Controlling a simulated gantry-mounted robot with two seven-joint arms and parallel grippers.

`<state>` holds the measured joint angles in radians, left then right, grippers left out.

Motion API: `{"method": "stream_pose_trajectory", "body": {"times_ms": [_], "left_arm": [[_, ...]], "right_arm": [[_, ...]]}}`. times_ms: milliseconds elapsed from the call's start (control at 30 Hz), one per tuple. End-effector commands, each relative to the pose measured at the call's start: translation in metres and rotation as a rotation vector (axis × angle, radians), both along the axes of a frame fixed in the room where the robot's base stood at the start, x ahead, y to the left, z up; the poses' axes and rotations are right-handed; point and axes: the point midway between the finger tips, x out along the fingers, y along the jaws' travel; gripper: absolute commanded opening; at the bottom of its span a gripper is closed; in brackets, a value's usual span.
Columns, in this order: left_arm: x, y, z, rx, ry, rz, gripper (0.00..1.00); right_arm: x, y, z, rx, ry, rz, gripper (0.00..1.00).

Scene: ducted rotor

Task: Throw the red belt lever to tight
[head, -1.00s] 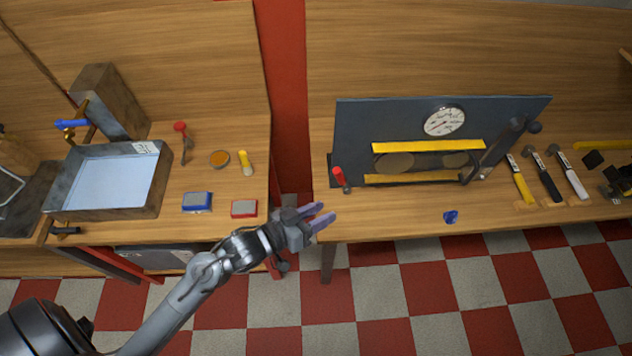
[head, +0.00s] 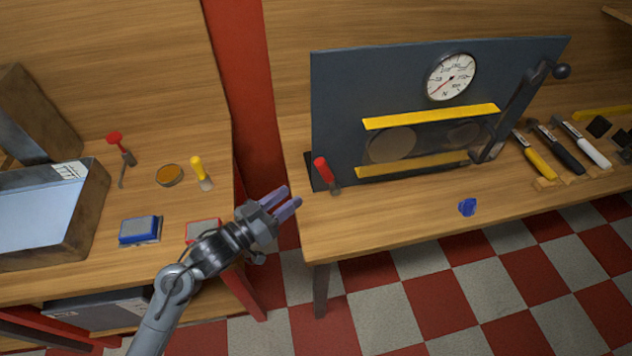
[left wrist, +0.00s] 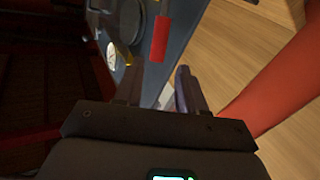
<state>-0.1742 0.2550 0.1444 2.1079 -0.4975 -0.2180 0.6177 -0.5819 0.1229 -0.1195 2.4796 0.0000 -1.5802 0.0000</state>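The red belt lever (head: 324,170) stands at the lower left corner of the dark panel (head: 340,85) on the right bench, its red grip leaning up and to the left. My left gripper (head: 291,198) is open and empty, over the gap between the benches in the picture. Its fingers point up and right, to the left of the lever and apart from it. In the left wrist view the red grip (left wrist: 160,40) shows beyond the open fingers (left wrist: 155,90). My right gripper is not in view.
The panel carries a gauge (head: 451,77), yellow guard bars (head: 430,116) and a black crank (head: 520,105). Several tools lie at the right. The bench top in front of the panel is mostly clear.

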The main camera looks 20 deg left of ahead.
Motion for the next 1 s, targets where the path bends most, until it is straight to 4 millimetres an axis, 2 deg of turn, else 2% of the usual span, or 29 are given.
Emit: {"method": "stream_pose_trajectory", "body": {"times_ms": [600,800,1000], "left_arm": [[0.080,-0.035,0.000,-0.002,-0.001,0.000,0.40],[0.091,-0.039,0.000,0.000,0.000,0.000,0.40],[0.093,-0.040,0.000,0.000,0.000,0.000,0.40]], "right_arm": [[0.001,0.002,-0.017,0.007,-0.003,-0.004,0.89],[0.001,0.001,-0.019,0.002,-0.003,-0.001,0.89],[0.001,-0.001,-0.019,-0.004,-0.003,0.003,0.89]]}}
